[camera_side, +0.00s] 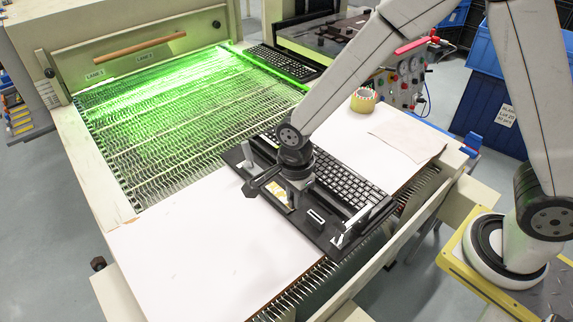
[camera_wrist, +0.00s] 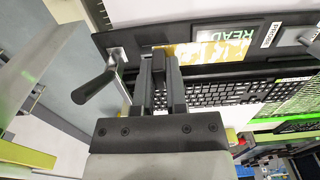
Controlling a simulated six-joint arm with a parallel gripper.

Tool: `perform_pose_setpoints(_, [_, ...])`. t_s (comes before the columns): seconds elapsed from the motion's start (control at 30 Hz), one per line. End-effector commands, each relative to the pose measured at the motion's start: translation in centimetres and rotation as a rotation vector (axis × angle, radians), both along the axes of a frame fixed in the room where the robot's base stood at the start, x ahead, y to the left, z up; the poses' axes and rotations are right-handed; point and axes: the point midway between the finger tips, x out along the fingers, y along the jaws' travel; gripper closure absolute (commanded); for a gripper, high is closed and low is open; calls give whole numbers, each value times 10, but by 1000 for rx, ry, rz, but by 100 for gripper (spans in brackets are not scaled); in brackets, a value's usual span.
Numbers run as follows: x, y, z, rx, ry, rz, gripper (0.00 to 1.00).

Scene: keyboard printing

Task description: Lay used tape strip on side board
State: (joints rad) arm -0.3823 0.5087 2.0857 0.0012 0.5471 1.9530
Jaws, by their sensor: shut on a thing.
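A yellow-and-white mottled tape strip (camera_wrist: 212,52) lies across the black fixture plate beside the "READY" label in the wrist view. In the side view a small part of the tape strip (camera_side: 279,190) shows left of my fingers. My gripper (camera_side: 294,200) is down at the fixture (camera_side: 325,238). In the wrist view my gripper (camera_wrist: 163,55) has its fingertips at the strip's left end, shut on it. The contact itself is partly hidden by the fingers. White boards lie on both sides: a large left board (camera_side: 205,250) and a right board (camera_side: 345,128).
A black keyboard (camera_side: 350,182) sits in the fixture beside my gripper. A tape roll (camera_side: 363,100) and a pale sheet (camera_side: 408,134) rest on the right board. A clamp handle (camera_wrist: 95,88) stands close to my fingers. The left board is clear.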

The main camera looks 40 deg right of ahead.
Motion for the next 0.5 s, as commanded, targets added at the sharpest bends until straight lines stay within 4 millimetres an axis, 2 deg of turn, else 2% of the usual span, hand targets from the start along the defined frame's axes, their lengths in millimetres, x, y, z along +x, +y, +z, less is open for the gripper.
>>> perform_pose_setpoints(0.3, [42, 12, -20, 0, 1, 0, 100])
perform_pose_setpoints(0.5, [60, 18, -38, -1, 2, 0, 100])
